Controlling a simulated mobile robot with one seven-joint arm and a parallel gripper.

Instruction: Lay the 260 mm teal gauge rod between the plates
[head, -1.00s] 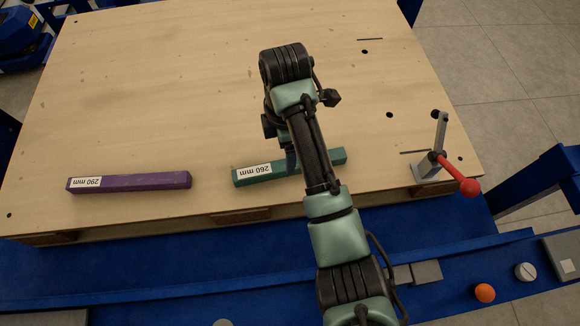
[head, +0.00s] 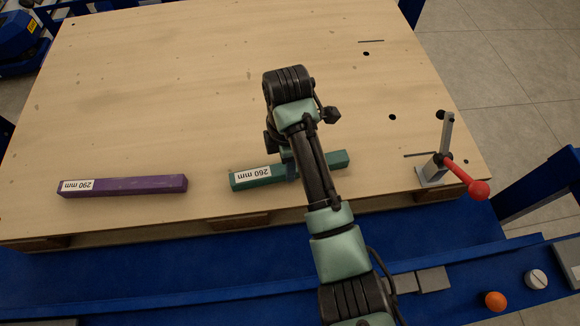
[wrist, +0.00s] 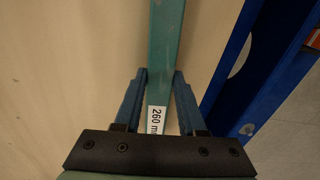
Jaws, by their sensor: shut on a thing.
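The teal rod (head: 333,160), labelled 260 mm, lies on or just above the wooden board near its front edge; I cannot tell whether it touches the board. My gripper (wrist: 160,80) is shut on the rod, with one blue finger on each side of it in the wrist view. The rod (wrist: 166,35) runs up and away between the fingers, its label close to the gripper's palm. In the head view my arm hides the grip and part of the rod. No plates that I can clearly identify show in these frames.
A purple rod (head: 130,186) labelled 290 mm lies left on the wooden board (head: 190,90). A toggle clamp with a red-knobbed lever (head: 465,177) stands at the board's right. A blue frame (head: 200,285) with an orange button (head: 495,301) runs along the front. The board's middle is clear.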

